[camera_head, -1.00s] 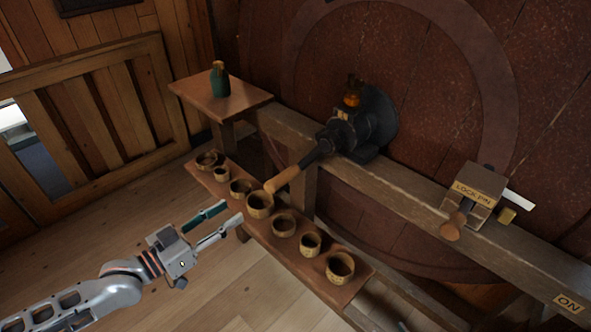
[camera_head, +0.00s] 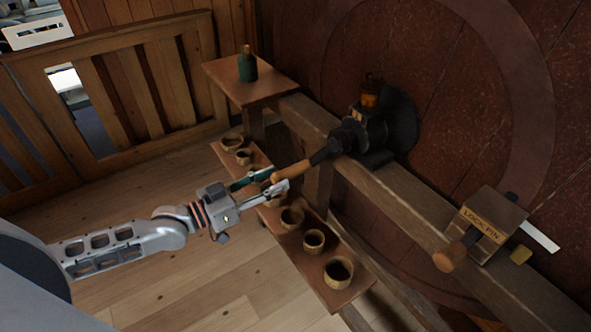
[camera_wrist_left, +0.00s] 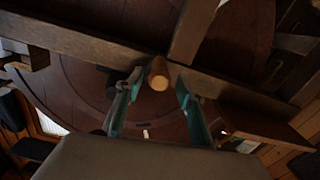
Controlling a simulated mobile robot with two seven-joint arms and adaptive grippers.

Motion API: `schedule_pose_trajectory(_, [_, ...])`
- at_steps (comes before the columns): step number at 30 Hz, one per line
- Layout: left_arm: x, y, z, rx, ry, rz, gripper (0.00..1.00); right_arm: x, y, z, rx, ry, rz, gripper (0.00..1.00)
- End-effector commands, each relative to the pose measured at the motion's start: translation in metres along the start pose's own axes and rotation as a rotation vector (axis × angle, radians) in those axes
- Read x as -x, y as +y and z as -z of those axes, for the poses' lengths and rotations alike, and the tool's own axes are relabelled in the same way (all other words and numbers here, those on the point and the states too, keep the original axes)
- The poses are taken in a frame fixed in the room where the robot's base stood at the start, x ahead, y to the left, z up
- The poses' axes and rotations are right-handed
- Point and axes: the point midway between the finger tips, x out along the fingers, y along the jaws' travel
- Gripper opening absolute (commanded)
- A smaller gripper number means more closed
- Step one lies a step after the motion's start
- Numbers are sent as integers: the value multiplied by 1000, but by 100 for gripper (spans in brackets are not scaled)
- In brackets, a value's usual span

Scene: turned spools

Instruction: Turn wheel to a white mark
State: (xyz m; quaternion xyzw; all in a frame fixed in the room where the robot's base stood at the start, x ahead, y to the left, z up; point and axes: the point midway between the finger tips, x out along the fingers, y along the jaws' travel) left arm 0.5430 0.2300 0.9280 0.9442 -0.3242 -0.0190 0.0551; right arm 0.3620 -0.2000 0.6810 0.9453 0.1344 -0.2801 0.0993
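The large red-brown wheel (camera_head: 460,130) fills the back right, with a paler ring on its face. A white strip (camera_head: 540,236) shows at the wheel beside the lock pin box (camera_head: 492,214); I cannot tell if it is the mark. A dark crank with a wooden handle (camera_head: 291,172) points left toward me. My left gripper (camera_head: 277,182) is open at the handle's free end. In the left wrist view, the handle end (camera_wrist_left: 158,74) shows between the spread fingers (camera_wrist_left: 159,90), with gaps on both sides. My right gripper is not in view.
A wooden beam (camera_head: 425,215) runs in front of the wheel. Several turned cups stand on a low shelf (camera_head: 347,262) below the gripper. A green bottle (camera_head: 247,65) stands on a small ledge (camera_head: 222,75). A wooden knob (camera_head: 452,256) sticks out of the lock pin box.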

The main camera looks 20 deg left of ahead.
Motion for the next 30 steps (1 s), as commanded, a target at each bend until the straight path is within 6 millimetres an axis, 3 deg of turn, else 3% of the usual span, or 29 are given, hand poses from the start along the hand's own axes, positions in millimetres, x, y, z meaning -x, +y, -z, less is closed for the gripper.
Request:
schedule_pose_trajectory(6, [-34, 0, 2, 1, 5, -1, 38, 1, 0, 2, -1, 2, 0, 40])
schedule_pose_trajectory(12, [-56, 0, 1, 1, 2, -1, 38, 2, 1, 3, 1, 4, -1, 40])
schedule_pose_trajectory(23, [-63, 1, 0, 0, -1, -1, 38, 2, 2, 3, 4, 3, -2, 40])
schedule_pose_trajectory(24, [-63, 1, 0, 0, -1, -1, 35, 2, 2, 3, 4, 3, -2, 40])
schedule_pose_trajectory(28, [-62, 1, 0, 0, 0, -1, 1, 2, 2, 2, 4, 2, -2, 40])
schedule_pose_trajectory(30, [-62, 1, 0, 0, 0, -1, 0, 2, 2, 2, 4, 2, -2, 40])
